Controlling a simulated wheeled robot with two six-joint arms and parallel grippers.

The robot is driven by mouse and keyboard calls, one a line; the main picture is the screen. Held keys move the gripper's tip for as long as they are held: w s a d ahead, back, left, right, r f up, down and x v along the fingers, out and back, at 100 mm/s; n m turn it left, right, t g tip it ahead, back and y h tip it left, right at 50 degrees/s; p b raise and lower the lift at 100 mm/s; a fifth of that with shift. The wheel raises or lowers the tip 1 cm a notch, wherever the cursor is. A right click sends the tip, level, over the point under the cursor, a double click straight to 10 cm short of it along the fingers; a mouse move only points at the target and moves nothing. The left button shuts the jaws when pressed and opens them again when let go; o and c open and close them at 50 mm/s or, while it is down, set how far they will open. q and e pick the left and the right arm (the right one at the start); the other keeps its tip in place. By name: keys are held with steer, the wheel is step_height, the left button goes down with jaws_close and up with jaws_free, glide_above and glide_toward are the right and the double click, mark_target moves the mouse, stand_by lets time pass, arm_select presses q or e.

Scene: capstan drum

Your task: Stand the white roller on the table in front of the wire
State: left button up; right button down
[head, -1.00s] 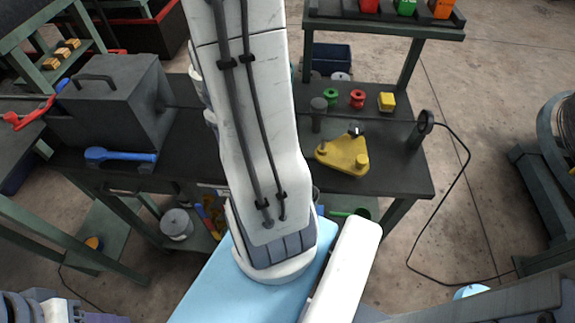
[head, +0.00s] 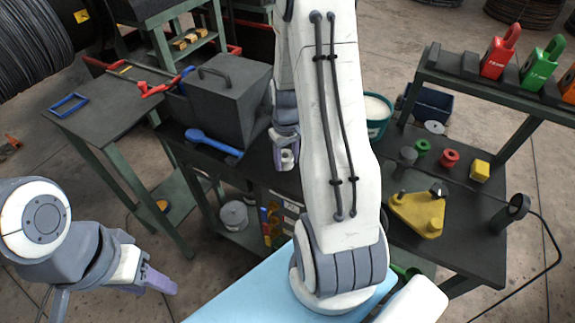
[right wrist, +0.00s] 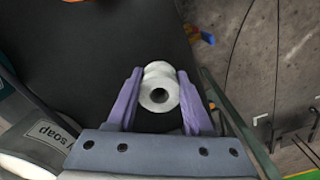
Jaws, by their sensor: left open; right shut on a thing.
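My right gripper (head: 287,157) is over the dark bench, left of my white arm. In the right wrist view its purple fingers are shut on the white roller (right wrist: 160,76), a spool shape with its round hole facing the camera. The roller also shows small in the head view (head: 288,158). The dark table (head: 468,228) stretches behind my arm. A black wire (head: 549,238) hangs from a ringed post (head: 518,206) at the table's right end down to the floor. My left gripper (head: 160,283) is at lower left, apart from everything and empty.
A yellow triangular block (head: 418,213), green spool (head: 422,147), red spool (head: 450,158) and yellow block (head: 480,171) occupy the table's right part. A teal bucket (head: 378,126) stands behind.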

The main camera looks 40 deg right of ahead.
mark_target(287, 175)
step_height(287, 175, down, 3)
steer(key=shift+f+p, duration=0.15)
steer(key=shift+p, duration=0.35)
steer(key=shift+f, duration=0.25)
steer(key=shift+f, duration=0.15)
steer(key=shift+c, duration=1.4)
jaws_free()
